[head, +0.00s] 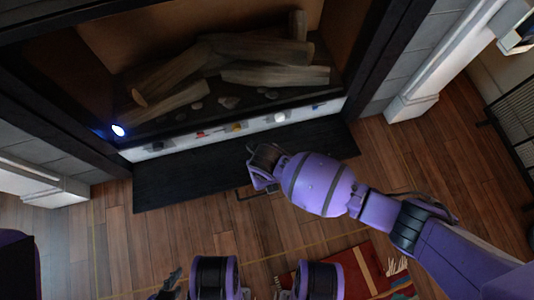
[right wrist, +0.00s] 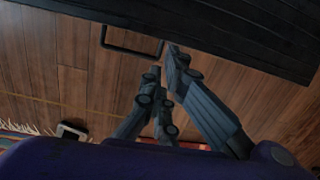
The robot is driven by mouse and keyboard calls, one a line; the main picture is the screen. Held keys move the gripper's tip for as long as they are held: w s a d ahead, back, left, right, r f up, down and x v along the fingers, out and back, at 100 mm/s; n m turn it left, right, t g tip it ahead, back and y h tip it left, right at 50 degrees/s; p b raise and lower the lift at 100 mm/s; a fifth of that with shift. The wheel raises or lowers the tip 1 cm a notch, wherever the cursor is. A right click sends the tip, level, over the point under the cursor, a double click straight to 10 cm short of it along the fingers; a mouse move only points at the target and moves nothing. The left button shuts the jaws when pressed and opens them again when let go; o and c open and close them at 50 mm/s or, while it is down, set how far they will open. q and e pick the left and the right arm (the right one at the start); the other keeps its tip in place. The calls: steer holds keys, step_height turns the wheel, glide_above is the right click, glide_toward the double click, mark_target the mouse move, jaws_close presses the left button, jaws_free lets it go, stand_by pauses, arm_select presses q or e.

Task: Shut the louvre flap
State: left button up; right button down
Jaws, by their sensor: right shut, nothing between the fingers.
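The louvre flap (head: 180,180) is a dark slatted panel, folded down in front of the fireplace below a white control strip. It also shows in the right wrist view (right wrist: 235,28). A thin black bar handle (right wrist: 130,50) sticks out from its front edge. My right gripper (head: 260,170) is over the flap's front edge near the handle. In the right wrist view its fingers (right wrist: 167,62) are shut and empty, with the tips beside the handle's right end; contact cannot be told. My left gripper (head: 168,288) is partly visible at the bottom edge; its jaw state is unclear.
The fireplace holds grey logs (head: 265,50) and pebbles. The white control strip (head: 235,129) carries several small controls, and a blue light (head: 118,130) glows at its left. A red patterned rug (head: 355,270) lies on the wooden floor. A black mesh screen (head: 515,115) stands right.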

steer(key=w+r+p, duration=0.1)
steer(key=w+a+r, duration=0.1)
steer(key=shift+w+r+p, duration=0.2)
steer(key=shift+r+p, duration=0.15)
steer(key=shift+p, duration=0.05)
steer(key=shift+d, duration=0.1)
stand_by(1.2)
step_height(320, 180, up, 12)
steer(key=s, duration=0.1)
stand_by(0.4)
steer(key=shift+s, duration=0.2)
